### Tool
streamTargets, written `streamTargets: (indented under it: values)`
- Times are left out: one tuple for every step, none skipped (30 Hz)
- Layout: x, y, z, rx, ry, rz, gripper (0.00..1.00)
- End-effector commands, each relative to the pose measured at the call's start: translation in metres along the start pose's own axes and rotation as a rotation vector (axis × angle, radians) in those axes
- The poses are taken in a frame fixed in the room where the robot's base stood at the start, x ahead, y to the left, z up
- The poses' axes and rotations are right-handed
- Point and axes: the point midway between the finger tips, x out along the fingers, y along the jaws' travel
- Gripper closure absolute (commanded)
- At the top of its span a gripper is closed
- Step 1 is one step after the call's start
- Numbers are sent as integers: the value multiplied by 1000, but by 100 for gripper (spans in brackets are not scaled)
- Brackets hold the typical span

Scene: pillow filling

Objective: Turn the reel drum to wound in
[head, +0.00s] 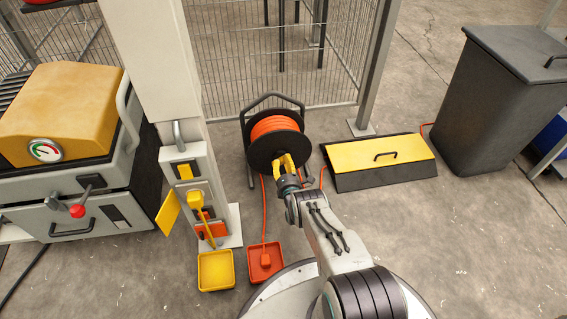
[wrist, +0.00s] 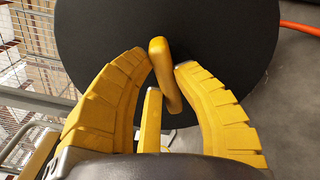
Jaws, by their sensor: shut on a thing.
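The reel drum (head: 259,150) has a black front disc and orange cable wound on it. It stands in a black tube frame (head: 272,95) in front of the mesh fence. In the wrist view the black disc (wrist: 90,35) fills the upper middle. A yellow crank handle (wrist: 164,75) stands out from the disc. My gripper (head: 284,162) is at the lower right of the drum face, its yellow fingers shut on the handle. In the wrist view the fingertips (wrist: 163,62) sit on either side of it. My gripper hides the handle in the head view.
An orange cable (head: 263,210) runs from the reel to a plug in a red tray (head: 266,270). A yellow tray (head: 216,271) is beside it. A post with a switch box (head: 186,170) stands left. A yellow-topped ramp box (head: 377,156) and a dark bin (head: 490,100) stand right.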

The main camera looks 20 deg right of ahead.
Motion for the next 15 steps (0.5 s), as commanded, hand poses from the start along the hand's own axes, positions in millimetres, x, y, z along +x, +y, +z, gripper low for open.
streamTargets:
  values:
    - [0,0,0,7,0,-1,100]
    - [0,0,0,12,0,-1,100]
    - [0,0,0,22,0,-1,100]
    - [0,0,0,33,0,-1,100]
    - [0,-1,0,45,0,-1,100]
    - [0,-1,0,64,-1,-1,100]
    - [0,-1,0,80,-1,-1,100]
    - [0,-1,0,99,-1,-1,100]
    - [0,-1,0,125,-1,-1,100]
    - [0,-1,1,147,-2,-1,100]
    - [0,-2,1,170,-2,-1,100]
    - [0,-2,1,202,-2,-1,100]
    - [0,-2,1,226,-3,-1,100]
    - [0,-2,1,250,-3,-1,100]
    - [0,-3,1,282,-3,-1,100]
